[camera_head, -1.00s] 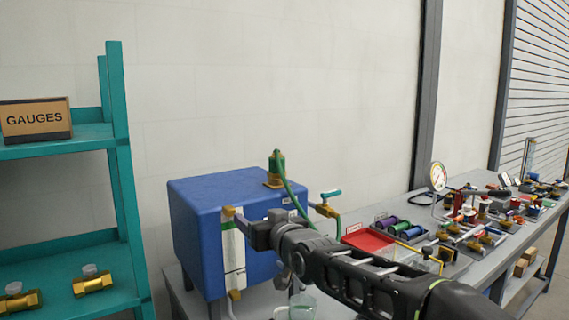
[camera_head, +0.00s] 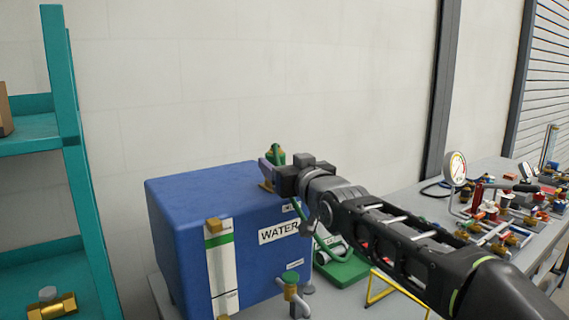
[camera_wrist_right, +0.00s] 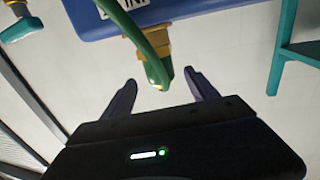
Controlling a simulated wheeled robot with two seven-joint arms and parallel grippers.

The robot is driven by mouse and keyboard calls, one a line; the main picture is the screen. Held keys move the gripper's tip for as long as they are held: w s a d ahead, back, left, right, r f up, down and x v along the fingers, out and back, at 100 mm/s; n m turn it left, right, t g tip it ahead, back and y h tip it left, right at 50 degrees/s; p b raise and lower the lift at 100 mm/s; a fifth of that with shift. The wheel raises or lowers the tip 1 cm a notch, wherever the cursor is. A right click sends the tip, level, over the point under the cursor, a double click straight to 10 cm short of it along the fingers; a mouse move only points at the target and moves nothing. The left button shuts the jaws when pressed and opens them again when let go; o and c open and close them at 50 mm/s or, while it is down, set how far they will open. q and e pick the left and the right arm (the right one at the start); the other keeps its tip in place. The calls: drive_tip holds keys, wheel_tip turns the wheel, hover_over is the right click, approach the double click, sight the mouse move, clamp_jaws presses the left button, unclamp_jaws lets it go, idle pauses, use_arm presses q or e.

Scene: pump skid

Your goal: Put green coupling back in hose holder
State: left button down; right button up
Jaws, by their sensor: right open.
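The green coupling (camera_head: 279,155) stands upright above a brass fitting (camera_head: 267,186) at the top of the blue tank (camera_head: 180,190), its green hose (camera_head: 310,228) hanging down at the right. My right gripper (camera_head: 270,171) is at the coupling in the head view and covers part of it. In the right wrist view, the coupling's green end (camera_wrist_right: 157,72) shows between the fingertips of the open gripper (camera_wrist_right: 160,77), with a gap on both sides. Whether the hose holder is that brass fitting, I cannot tell. My left gripper is not in view.
A green-handled valve (camera_head: 290,280) projects from the tank's front. A green object (camera_head: 342,270) and a yellow frame (camera_head: 385,290) are near my right arm. A gauge (camera_head: 455,168) and several fittings crowd the bench at right. A teal shelf (camera_head: 75,160) stands at left.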

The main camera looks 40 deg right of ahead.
sight(272, 153)
drive_tip(key=p+x, duration=0.2)
drive_tip(key=x, duration=0.4)
drive_tip(key=shift+w, duration=0.35)
drive_tip(key=shift+w+d+p, duration=0.15)
drive_tip(key=shift+w+p, duration=0.15)
drive_tip(key=shift+c, duration=0.3)
drive_tip(key=c, duration=1.4)
drive_tip(key=o, duration=0.9)
drive_tip(key=shift+c, duration=0.2)
drive_tip(key=c, duration=0.8)
drive_tip(key=shift+r, duration=0.15)
drive_tip(key=shift+c, duration=0.2)
drive_tip(key=shift+r+p, duration=1.25)
drive_tip(key=shift+r, duration=0.9)
